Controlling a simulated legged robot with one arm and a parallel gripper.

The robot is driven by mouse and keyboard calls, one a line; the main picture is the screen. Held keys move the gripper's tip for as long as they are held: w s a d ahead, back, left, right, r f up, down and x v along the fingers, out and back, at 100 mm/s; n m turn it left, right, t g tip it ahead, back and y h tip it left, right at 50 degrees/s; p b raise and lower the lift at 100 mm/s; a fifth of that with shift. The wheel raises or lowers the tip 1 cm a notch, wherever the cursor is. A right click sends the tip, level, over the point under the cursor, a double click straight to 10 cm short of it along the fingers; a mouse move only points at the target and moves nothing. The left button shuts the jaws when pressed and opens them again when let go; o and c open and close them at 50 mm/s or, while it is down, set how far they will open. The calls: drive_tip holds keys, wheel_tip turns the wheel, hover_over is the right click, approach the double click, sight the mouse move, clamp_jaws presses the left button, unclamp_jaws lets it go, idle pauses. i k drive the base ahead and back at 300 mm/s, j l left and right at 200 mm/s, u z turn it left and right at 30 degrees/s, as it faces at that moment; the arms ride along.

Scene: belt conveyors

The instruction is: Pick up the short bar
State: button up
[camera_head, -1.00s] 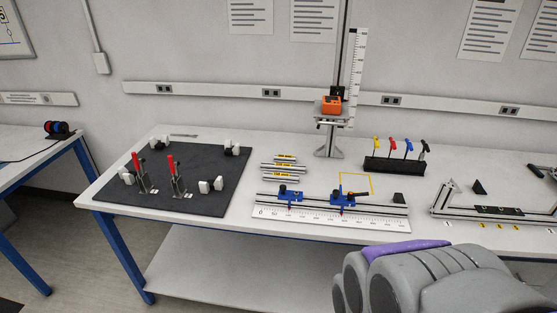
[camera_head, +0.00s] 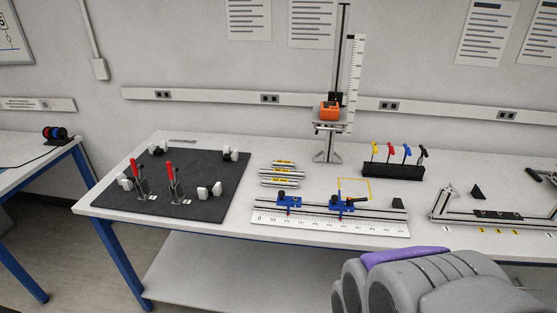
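Three silvery bars with yellow labels lie side by side on the white workbench (camera_head: 238,248), left of its middle. The farthest bar (camera_head: 283,164) looks the shortest. The middle bar (camera_head: 270,173) and the nearest bar (camera_head: 268,184) look longer. All three lie flat, with nothing of mine touching them. A grey, rounded part of my arm with a purple strip fills the bottom right corner, in front of the bench. My gripper's fingers cannot be seen.
A dark mat (camera_head: 215,170) with red-handled clamps lies left of the bars. A ruler rail (camera_head: 385,228) with blue sliders lies in front of them. A post with an orange box (camera_head: 329,111) and a tool rack (camera_head: 385,170) stand behind and right.

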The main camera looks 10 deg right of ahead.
sight(263, 172)
drive_tip(key=i+l+u, duration=0.15)
drive_tip(key=i, duration=0.4)
drive_tip(key=i+l+u, duration=0.1)
drive_tip(key=i+l, duration=0.35)
drive_tip(key=i, duration=0.1)
